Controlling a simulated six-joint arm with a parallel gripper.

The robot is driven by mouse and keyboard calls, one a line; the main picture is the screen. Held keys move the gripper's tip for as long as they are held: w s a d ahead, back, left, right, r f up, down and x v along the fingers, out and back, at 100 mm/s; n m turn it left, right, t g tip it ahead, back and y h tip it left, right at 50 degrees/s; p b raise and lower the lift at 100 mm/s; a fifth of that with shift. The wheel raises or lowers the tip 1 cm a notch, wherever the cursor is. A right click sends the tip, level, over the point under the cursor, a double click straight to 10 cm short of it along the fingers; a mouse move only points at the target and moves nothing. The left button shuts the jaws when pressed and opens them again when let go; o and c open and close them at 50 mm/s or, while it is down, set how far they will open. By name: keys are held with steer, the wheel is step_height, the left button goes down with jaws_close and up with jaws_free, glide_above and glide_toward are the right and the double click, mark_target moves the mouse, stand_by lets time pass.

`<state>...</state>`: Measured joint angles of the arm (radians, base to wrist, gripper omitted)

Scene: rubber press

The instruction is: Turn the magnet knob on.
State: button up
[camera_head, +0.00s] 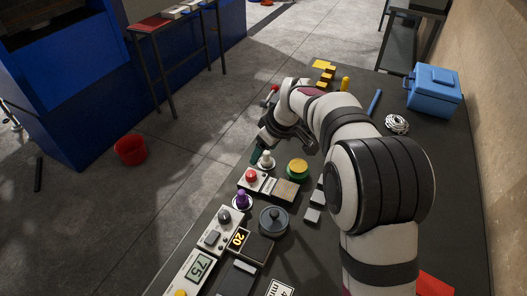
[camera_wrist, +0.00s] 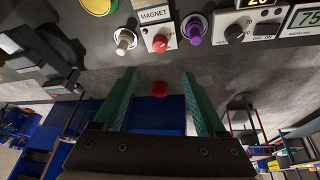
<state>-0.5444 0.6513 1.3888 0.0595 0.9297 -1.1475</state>
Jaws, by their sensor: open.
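A small white panel labelled MAGNET (camera_wrist: 155,15) shows in the wrist view, with a red knob or button (camera_wrist: 160,43) on it. The red part also shows in the head view (camera_head: 251,175). A whitish knob (camera_wrist: 125,38) stands beside the panel, and in the head view it is the pale upright post (camera_head: 266,159). A purple knob (camera_wrist: 194,28) is on the panel's other side. My gripper (camera_wrist: 159,76) is open and empty, its green fingers apart. In the head view it (camera_head: 257,153) is close by the whitish knob, with no clear contact. The knob's on/off position is unreadable.
A yellow-topped round button (camera_head: 298,167), a dark round lidded part (camera_head: 273,219) and display boxes (camera_head: 240,238) crowd the dark table. A blue box (camera_head: 433,89) is at the far right. A red bucket (camera_head: 130,149) stands on the open floor at left.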

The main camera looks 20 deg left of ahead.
steer(key=w+n+g, duration=0.1)
steer(key=w, duration=0.2)
glide_toward(251, 173)
steer(key=shift+y, duration=0.3)
steer(key=x, duration=0.9)
steer(key=shift+d+f, duration=0.1)
steer(key=shift+d, duration=0.2)
jaws_close()
